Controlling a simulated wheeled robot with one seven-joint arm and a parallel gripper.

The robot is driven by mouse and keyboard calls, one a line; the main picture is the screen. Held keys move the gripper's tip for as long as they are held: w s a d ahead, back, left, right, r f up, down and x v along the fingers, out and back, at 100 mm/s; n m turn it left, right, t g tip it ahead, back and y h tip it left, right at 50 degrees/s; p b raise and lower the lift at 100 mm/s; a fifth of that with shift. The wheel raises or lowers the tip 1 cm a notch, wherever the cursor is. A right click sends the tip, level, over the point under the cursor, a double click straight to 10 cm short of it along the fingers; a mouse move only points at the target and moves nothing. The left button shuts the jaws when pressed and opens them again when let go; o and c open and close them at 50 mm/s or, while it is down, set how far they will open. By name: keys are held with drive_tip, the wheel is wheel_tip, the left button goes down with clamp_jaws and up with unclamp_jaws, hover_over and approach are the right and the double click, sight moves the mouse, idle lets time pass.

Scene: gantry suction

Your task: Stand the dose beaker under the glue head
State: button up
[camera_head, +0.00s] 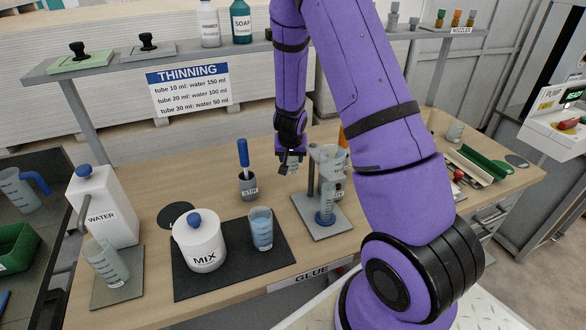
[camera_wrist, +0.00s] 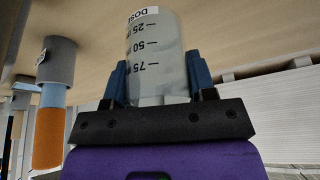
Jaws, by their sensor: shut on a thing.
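The dose beaker (camera_wrist: 158,62) is a clear grey cup with a DOSE label and volume marks, filling the middle of the wrist view. My gripper (camera_wrist: 158,82) is shut on its sides with blue fingers. In the head view my gripper (camera_head: 291,166) is above the table, left of the glue stand, and only a small pale part of the beaker shows there. The beaker is apart from this stand.
A stir cup (camera_head: 248,186) with a blue-handled tool stands left of my gripper. The MIX pot (camera_head: 200,241) and a beaker of blue liquid (camera_head: 261,229) stand on a black mat. An orange-handled tool (camera_wrist: 48,138) stands close by. Behind the gripper the table is mostly clear.

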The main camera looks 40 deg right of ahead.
sight(291, 168)
drive_tip(key=shift+f, duration=2.5)
drive_tip(key=shift+f, duration=0.15)
drive_tip(key=o, duration=0.9)
drive_tip(key=shift+o, duration=0.2)
